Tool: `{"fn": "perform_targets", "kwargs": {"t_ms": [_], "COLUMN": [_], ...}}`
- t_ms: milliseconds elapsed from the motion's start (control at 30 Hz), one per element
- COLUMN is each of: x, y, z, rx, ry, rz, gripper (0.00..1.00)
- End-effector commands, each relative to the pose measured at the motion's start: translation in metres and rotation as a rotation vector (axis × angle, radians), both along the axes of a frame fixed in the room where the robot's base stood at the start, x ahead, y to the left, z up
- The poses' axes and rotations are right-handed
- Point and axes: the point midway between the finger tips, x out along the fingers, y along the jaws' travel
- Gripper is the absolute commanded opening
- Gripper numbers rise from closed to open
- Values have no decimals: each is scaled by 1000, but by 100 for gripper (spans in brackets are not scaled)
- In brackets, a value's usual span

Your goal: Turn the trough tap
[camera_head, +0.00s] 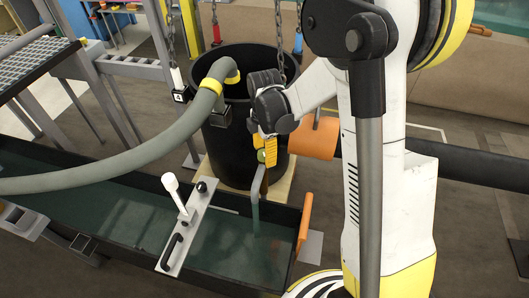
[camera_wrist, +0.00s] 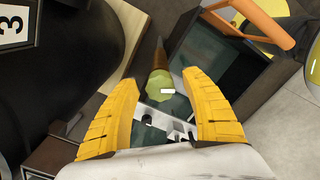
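The trough tap shows in the head view as a bent grey-green spout (camera_head: 258,190) over the trough's right end, with a greenish knob (camera_head: 261,156) at its top, partly covered by my fingers. In the wrist view the knob is round and yellow-green (camera_wrist: 158,88) with a white mark. My gripper (camera_head: 268,148) is over the tap. In the wrist view its two yellow fingers (camera_wrist: 160,66) are spread to either side of the knob, with gaps showing on both sides. The gripper is open and holds nothing.
The long dark trough (camera_head: 130,268) holds greenish water. A plate with a white lever (camera_head: 175,192) crosses it. A black barrel (camera_head: 235,165) stands behind, with a thick grey hose (camera_head: 120,165) running into it. Chains hang nearby. An orange handle (camera_head: 304,220) is at the trough's right end.

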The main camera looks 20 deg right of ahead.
Motion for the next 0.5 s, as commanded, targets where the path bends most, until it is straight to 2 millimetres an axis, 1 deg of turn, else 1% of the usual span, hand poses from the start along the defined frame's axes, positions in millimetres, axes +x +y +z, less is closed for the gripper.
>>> {"fn": "perform_targets", "kwargs": {"t_ms": [133,233,367,500], "x": [0,0,0,0], "y": [0,0,0,0], "z": [3,15,42,74], "rx": [0,0,0,0], "ry": [0,0,0,0], "rz": [0,0,0,0], "gripper": [55,55,55,55]}}
